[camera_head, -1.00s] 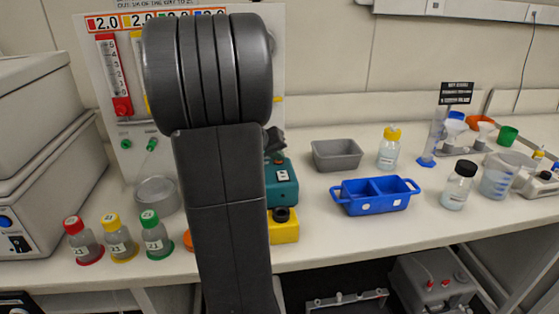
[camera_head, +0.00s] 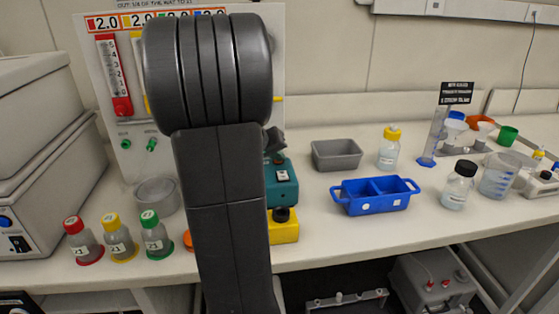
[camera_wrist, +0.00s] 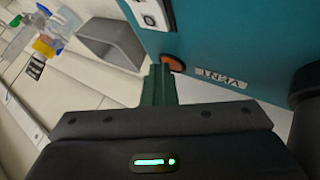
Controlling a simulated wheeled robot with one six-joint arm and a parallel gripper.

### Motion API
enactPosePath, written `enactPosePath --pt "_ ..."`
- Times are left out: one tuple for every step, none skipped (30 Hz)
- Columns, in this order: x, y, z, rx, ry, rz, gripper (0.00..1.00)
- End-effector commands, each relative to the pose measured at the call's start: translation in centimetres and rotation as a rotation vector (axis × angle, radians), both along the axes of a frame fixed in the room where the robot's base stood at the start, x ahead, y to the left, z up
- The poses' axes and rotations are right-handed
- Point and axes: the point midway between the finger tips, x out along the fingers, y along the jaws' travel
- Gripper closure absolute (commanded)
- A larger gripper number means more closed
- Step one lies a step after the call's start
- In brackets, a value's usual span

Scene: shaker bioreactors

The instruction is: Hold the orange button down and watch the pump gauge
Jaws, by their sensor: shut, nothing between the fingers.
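The orange button (camera_wrist: 172,63) is on a teal box (camera_wrist: 215,40), beside an upside-down label that seems to read VENT. My gripper (camera_wrist: 160,72) is shut and empty, its green fingertips right at the button's edge in the wrist view. I cannot tell whether they press it. In the head view the teal box (camera_head: 284,188) shows just right of my arm, which hides its left part and my gripper. I cannot make out a pump gauge; my arm covers part of the panel (camera_head: 135,165) behind. A red vertical scale (camera_head: 114,75) shows on that panel.
A yellow block (camera_head: 284,228) sits in front of the teal box. Red, yellow and green capped flasks (camera_head: 120,245) stand left of my arm. A grey bin (camera_head: 337,154), blue tray (camera_head: 375,208) and bottles (camera_head: 389,152) stand to the right.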

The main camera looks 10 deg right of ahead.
Motion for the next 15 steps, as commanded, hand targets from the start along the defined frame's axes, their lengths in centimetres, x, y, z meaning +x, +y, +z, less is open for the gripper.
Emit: enactPosePath --pt "0.0 0.3 -0.6 0.002 0.009 0.006 1.0" --pt "0.0 0.3 -0.6 0.002 0.008 0.007 1.0" --pt "0.0 0.3 -0.5 0.002 0.008 0.007 1.0" --pt "0.0 0.3 -0.5 0.002 0.008 0.007 1.0" --pt "0.0 0.3 -0.5 0.002 0.008 0.007 1.0" --pt "0.0 0.3 -0.5 0.002 0.008 0.007 1.0" --pt "0.0 0.3 -0.4 0.002 0.008 0.007 1.0" --pt "0.0 0.3 -0.3 0.002 0.007 0.007 1.0" --pt "0.0 0.3 -0.2 0.002 0.007 0.007 1.0" --pt "0.1 0.4 0.0 0.002 0.007 0.008 1.0" --pt "0.1 0.4 0.2 0.002 0.005 0.007 1.0" --pt "0.1 0.4 0.5 0.002 0.005 0.007 1.0" --pt "0.2 0.4 0.7 0.002 0.004 0.008 1.0" --pt "0.2 0.5 0.9 0.001 0.003 0.007 1.0" --pt "0.2 0.5 1.2 0.002 0.002 0.007 1.0"
